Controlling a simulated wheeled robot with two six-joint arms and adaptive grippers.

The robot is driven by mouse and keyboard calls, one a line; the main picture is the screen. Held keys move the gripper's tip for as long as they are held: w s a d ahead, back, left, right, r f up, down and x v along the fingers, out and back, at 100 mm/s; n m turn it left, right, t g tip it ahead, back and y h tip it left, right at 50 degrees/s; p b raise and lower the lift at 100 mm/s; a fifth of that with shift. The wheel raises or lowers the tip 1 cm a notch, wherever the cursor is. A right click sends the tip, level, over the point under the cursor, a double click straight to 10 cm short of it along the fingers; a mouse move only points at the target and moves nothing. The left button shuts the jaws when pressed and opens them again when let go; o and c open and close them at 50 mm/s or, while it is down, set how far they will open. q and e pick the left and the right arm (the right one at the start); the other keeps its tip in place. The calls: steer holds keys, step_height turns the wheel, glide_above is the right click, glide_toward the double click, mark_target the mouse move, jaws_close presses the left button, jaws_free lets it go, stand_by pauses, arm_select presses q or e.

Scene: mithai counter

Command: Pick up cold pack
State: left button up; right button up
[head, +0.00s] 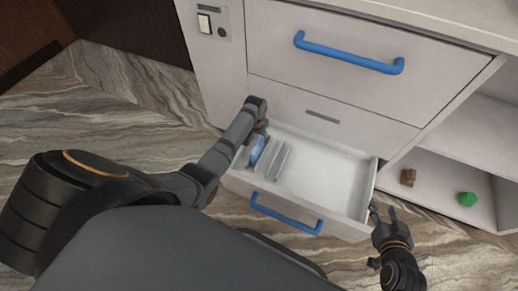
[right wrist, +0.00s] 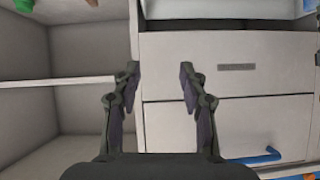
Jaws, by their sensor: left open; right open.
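A blue pack (head: 259,149), which looks like the cold pack, stands at the left end of the open drawer (head: 331,171). Pale upright slabs or dividers (head: 282,160) are just right of it. My left gripper (head: 262,128) is over the drawer's back left corner, close to the blue pack; the wrist hides much of it, and I cannot tell whether they touch. My right gripper (head: 384,212) is open and empty outside the drawer's right front corner. Its two spread fingers also show in the right wrist view (right wrist: 159,85), with nothing between them.
The drawer has a blue handle (head: 286,213); its right part is empty. A closed drawer with a blue handle (head: 348,53) is above. Open shelves at right hold a brown item (head: 408,177) and a green item (head: 467,199). A switch panel (head: 211,21) is at upper left.

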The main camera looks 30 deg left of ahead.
mark_target(259, 142)
arm_select(q)
steer(key=shift+w+f+b, duration=0.1)
steer(key=shift+f+b, duration=0.6)
steer(key=shift+f, duration=0.25)
step_height(259, 142, down, 2)
steer(key=shift+w+b, duration=0.1)
steer(key=shift+b, duration=0.55)
arm_select(e)
steer(key=w+r+t, duration=0.2)
steer(key=r+t, duration=0.4)
steer(key=r, duration=0.7)
steer(key=w+r+t, duration=0.2)
steer(key=r+t, duration=0.4)
steer(key=r, duration=0.6)
steer(key=shift+w+d+r+n, duration=0.2)
steer(key=shift+d+r+n, duration=0.05)
steer(key=shift+r+n, duration=0.15)
arm_select(q)
steer(key=shift+c, duration=0.3)
jaws_close()
